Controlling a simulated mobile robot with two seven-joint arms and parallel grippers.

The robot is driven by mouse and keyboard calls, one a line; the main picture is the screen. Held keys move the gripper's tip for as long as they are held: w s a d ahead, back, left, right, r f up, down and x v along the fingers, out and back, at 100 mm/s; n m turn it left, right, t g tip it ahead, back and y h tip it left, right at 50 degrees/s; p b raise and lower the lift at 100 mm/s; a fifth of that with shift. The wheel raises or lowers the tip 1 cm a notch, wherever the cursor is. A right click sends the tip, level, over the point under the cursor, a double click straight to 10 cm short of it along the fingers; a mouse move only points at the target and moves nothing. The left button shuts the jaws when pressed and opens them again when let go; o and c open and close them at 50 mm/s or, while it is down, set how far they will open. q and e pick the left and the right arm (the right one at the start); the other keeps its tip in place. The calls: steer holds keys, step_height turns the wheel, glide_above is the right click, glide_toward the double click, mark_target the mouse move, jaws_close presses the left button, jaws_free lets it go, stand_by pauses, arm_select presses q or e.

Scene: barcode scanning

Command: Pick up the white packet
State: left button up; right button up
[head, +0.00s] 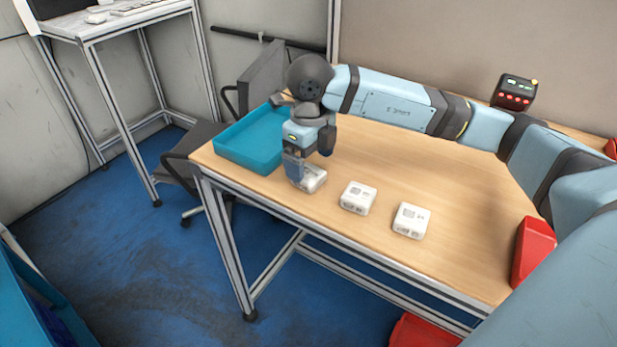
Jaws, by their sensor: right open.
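Three white packets stand in a row on the wooden table (440,168). The left packet (315,182) is partly hidden by my right gripper (308,167). The middle packet (358,198) and the right packet (411,220) are in full view and clear of the gripper. My right gripper points down and is open, with its fingers at the left packet. I cannot tell whether the fingers touch it. My left gripper is not in view.
A teal tray (232,161) stands at the table's left end, close beside the gripper. A black device with red buttons (514,92) is at the back right. A red bin (532,251) sits at the right edge. A chair (190,160) stands left.

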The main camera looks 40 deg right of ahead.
mark_target(310, 173)
step_height(310, 173, down, 4)
steer(key=shift+s+f, duration=0.1)
steer(key=shift+c, duration=0.4)
steer(key=c, duration=1)
